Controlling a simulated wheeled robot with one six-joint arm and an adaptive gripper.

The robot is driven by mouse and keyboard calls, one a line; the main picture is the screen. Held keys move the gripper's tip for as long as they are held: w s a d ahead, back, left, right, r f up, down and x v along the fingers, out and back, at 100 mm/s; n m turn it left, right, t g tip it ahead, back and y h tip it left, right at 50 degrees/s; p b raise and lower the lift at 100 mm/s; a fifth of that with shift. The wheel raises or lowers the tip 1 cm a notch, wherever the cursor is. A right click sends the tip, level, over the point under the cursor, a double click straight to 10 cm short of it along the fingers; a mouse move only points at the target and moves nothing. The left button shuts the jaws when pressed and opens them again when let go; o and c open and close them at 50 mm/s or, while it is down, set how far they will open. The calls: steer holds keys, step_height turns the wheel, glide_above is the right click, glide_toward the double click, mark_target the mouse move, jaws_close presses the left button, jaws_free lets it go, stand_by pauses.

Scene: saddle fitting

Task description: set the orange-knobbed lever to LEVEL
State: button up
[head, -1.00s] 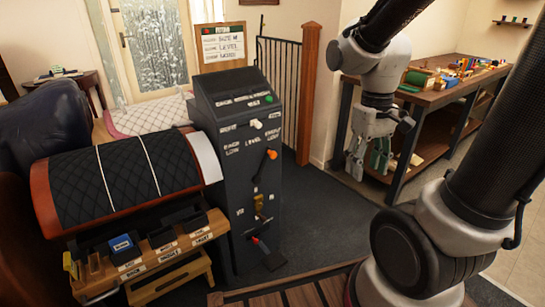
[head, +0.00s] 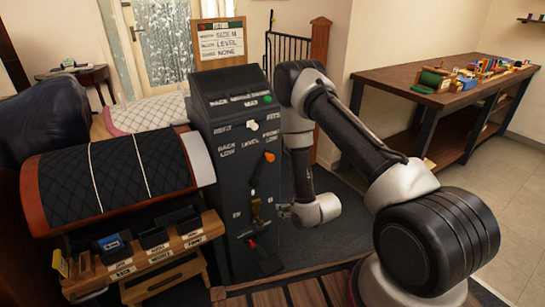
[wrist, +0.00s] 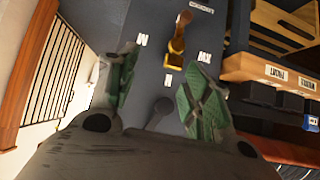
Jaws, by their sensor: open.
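The orange-knobbed lever (head: 268,157) is on the front of the dark console (head: 215,205). It leans right from its pivot, its knob below the FRONT LOW label and right of LEVEL. My gripper (head: 286,212) is at the console's right side, lower than the orange knob and near the brass-coloured lever (head: 256,209). In the wrist view its green-padded fingers (wrist: 163,85) are spread apart with nothing held. The brass lever (wrist: 174,55) shows beyond the fingertips, and a grey round part lies between them. I cannot make out the orange knob in the wrist view.
A red-ended lever (head: 252,243) is low on the console, and a white knob (head: 252,125) is above. A small wooden rack (head: 160,262) with dark bins stands left, below the quilted saddle form (head: 115,180). A workbench (head: 400,85) stands at right; open floor lies between.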

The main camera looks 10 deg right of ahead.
steer(key=w+r+t, duration=0.3)
steer(key=w+r, duration=0.1)
steer(key=r, duration=0.1)
steer(key=t+y, duration=0.2)
steer(key=t, duration=0.3)
glide_toward(272, 159)
steer(key=w, duration=0.4)
steer(key=x, duration=0.3)
steer(key=a+x, duration=0.1)
steer(key=x, duration=0.2)
steer(key=shift+s+r, duration=0.1)
steer(key=shift+w+a, duration=0.25)
steer(key=shift+w, duration=0.35)
jaws_close()
